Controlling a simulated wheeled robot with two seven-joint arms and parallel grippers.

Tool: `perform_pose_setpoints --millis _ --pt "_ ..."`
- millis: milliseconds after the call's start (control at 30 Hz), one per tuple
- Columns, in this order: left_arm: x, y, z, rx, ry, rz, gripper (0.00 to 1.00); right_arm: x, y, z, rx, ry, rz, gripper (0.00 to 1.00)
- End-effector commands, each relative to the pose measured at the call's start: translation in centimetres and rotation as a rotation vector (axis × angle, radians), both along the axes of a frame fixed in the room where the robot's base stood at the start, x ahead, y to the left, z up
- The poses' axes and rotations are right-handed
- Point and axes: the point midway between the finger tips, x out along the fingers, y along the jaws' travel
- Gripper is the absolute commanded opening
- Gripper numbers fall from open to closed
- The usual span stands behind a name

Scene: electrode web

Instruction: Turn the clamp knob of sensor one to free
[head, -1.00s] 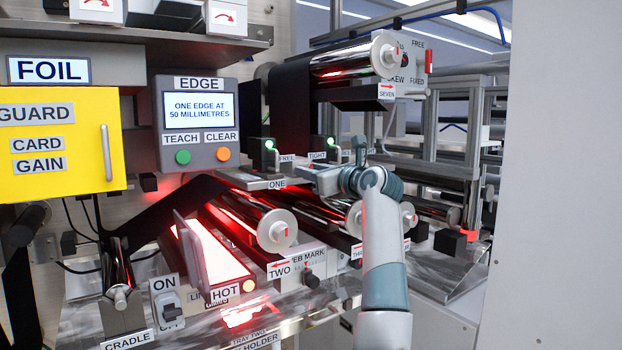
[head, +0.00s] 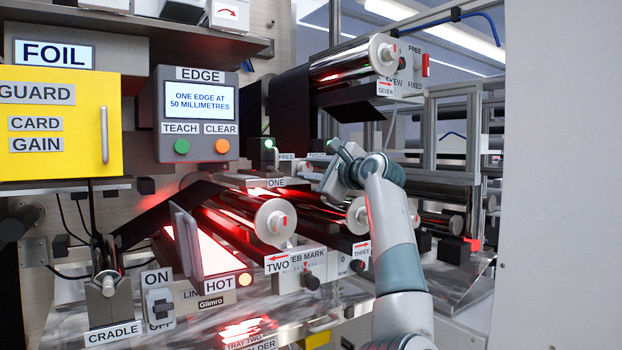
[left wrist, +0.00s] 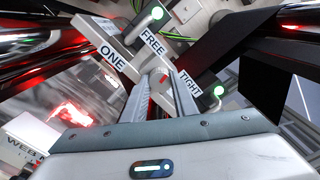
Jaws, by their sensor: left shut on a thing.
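Sensor one's label "ONE" (head: 277,182) sits on a grey bracket at the middle of the head view. The left wrist view shows its plate with the words "FREE" (left wrist: 153,42) and "TIGHT" (left wrist: 188,82). My left gripper (head: 333,166) is at the bracket, shut on the clamp knob (left wrist: 160,82), whose red mark shows between the fingers. The knob's exact pointing is hard to tell. In the head view my gripper hides the knob. My right gripper is not in view.
Shiny rollers (head: 272,221) lie below and around the bracket, and a large roller (head: 350,64) with dark web hangs above. A glowing hot plate (head: 205,262) is below left. The EDGE panel (head: 197,113) and yellow guard (head: 60,130) stand left.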

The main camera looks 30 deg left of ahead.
Motion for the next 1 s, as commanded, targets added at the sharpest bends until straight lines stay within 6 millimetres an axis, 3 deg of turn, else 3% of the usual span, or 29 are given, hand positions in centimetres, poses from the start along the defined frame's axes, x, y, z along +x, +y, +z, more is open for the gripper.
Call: perform_pose_setpoints --millis 100,400,700,1000 --pt "0.0 0.0 0.0 -0.04 -0.103 -0.002 0.03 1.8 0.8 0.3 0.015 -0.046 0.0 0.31" --pt "0.0 0.0 0.0 -0.144 -0.352 -0.001 0.03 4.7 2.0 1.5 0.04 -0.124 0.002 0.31" --pt "0.0 0.0 0.0 -0.212 -0.513 -0.001 0.03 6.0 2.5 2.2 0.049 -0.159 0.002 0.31" --pt "0.0 0.0 0.0 -0.233 -0.562 0.0 0.03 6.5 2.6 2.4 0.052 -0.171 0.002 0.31"
